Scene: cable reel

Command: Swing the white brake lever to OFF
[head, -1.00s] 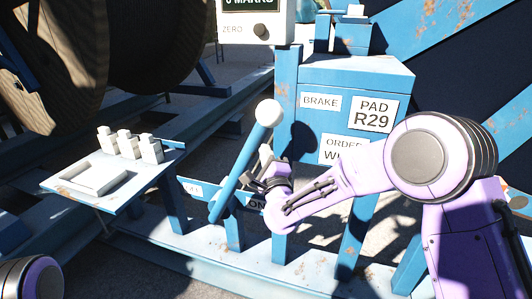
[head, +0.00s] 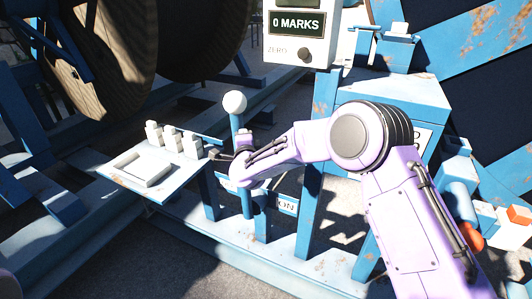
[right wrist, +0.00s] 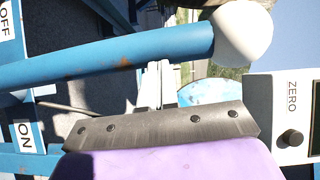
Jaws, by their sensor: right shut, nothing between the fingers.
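The brake lever is a blue bar with a white ball knob (head: 235,102). In the head view it stands almost upright, leaning slightly left. In the right wrist view the blue bar (right wrist: 110,60) runs across the top, its white knob at upper right. There the OFF label (right wrist: 10,20) is above the bar and the ON label (right wrist: 22,135) below it. My right gripper (head: 222,156) is shut and empty, at the bar's mid-height. In the wrist view its dark finger (right wrist: 160,127) lies on the bar's ON side; contact is unclear. My left gripper is out of view.
A blue shelf (head: 115,175) with a white tray and small white blocks is just left of the lever. A counter box (head: 300,30) reading 0 MARKS stands behind it to the right. The ON plate (head: 287,205) is right of the lever's foot. A large reel fills the upper left.

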